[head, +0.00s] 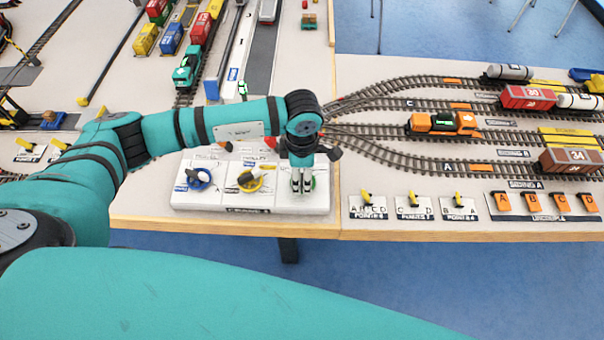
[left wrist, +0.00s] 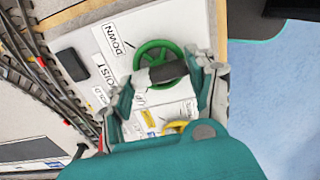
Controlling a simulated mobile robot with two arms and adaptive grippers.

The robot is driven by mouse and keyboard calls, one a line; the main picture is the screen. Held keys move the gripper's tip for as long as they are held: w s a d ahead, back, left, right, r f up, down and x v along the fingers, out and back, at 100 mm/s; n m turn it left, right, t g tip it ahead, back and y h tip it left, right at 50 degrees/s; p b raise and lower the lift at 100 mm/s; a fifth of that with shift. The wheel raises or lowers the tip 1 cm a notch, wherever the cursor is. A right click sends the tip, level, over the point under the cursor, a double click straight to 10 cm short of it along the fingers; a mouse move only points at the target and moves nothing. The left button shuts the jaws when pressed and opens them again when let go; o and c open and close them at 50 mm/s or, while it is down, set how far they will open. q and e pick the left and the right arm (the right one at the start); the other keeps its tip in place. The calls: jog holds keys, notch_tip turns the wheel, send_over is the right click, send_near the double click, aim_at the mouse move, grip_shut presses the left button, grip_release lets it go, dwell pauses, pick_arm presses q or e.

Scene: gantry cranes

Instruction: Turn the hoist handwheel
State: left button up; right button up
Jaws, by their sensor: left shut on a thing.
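The hoist handwheel is a green spoked wheel (left wrist: 150,47) on a white panel (left wrist: 105,58) with HOIST and DOWN labels, seen in the left wrist view. In the head view only a sliver of the green wheel (head: 314,183) shows beside my fingers, at the right end of the control box. My left gripper (head: 301,183) points down over it. In the left wrist view my left gripper (left wrist: 167,75) is shut at the wheel, with a dark part between its fingers. The fingers hide part of the wheel. My right gripper is in neither view.
A blue handwheel (head: 199,179) and a yellow handwheel (head: 250,180) stand left of the hoist wheel on the same box. Points levers (head: 413,204) and orange uncouple switches (head: 531,203) lie to the right. Model tracks with an orange locomotive (head: 440,123) run behind.

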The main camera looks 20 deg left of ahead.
aim_at(302, 176)
pick_arm(q)
jog(key=o, duration=1.2)
notch_tip(302, 176, up, 12)
jog(key=shift+r, duration=0.1)
